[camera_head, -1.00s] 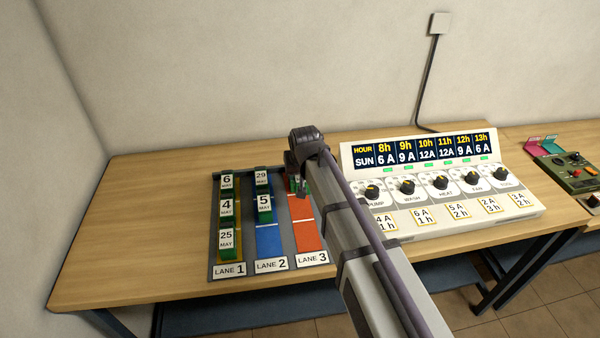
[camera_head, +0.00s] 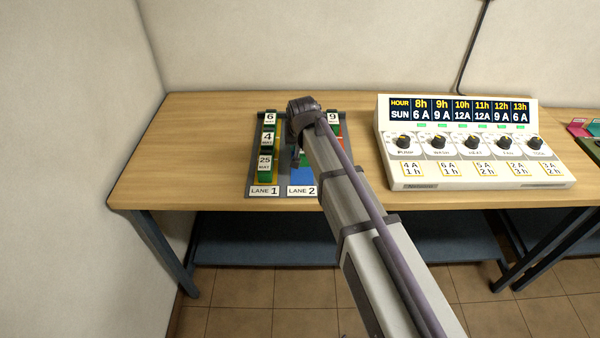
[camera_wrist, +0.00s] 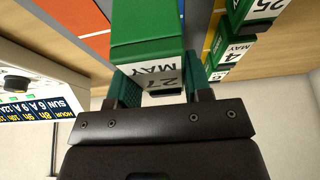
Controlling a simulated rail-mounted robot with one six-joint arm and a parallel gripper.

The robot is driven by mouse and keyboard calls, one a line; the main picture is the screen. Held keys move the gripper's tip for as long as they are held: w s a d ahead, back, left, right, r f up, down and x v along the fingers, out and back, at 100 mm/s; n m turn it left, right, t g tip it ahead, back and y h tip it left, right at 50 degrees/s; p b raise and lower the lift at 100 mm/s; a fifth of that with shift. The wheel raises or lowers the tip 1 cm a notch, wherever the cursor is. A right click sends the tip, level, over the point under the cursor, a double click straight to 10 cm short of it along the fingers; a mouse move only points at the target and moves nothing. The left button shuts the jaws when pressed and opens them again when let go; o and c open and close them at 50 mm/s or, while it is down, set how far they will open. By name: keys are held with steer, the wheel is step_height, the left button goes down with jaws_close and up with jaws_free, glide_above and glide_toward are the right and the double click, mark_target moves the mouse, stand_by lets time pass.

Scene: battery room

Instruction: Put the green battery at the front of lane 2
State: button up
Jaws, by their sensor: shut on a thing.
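My gripper (camera_wrist: 160,85) is shut on a green battery (camera_wrist: 147,35) with a white MAY label, its number seeming to read 27. In the head view my gripper (camera_head: 299,157) is over lane 2, mostly hidden behind my arm. The blue floor of lane 2 (camera_head: 302,177) shows bare at its front, behind the LANE 2 plate (camera_head: 301,191). My arm hides the rear of lane 2. I cannot tell whether the held battery touches the lane.
Lane 1 (camera_head: 264,191) holds green batteries marked 6, 4 and 25 (camera_head: 265,163). A battery marked 9 (camera_head: 333,118) stands at the back of orange lane 3. A control panel with dials (camera_head: 470,150) stands to the right. Bare table lies left of the rack.

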mark_target(302, 154)
step_height(302, 154, down, 7)
steer(key=b, duration=0.5)
steer(key=shift+f, duration=0.1)
steer(key=shift+r, duration=0.3)
steer(key=shift+f, duration=0.2)
steer(key=o, duration=1.3)
steer(key=shift+s+r, duration=0.1)
steer(key=p+v, duration=1.1)
steer(key=v, duration=0.1)
steer(key=shift+r+p, duration=0.3)
steer(key=shift+p, duration=0.05)
steer(key=shift+f, duration=0.1)
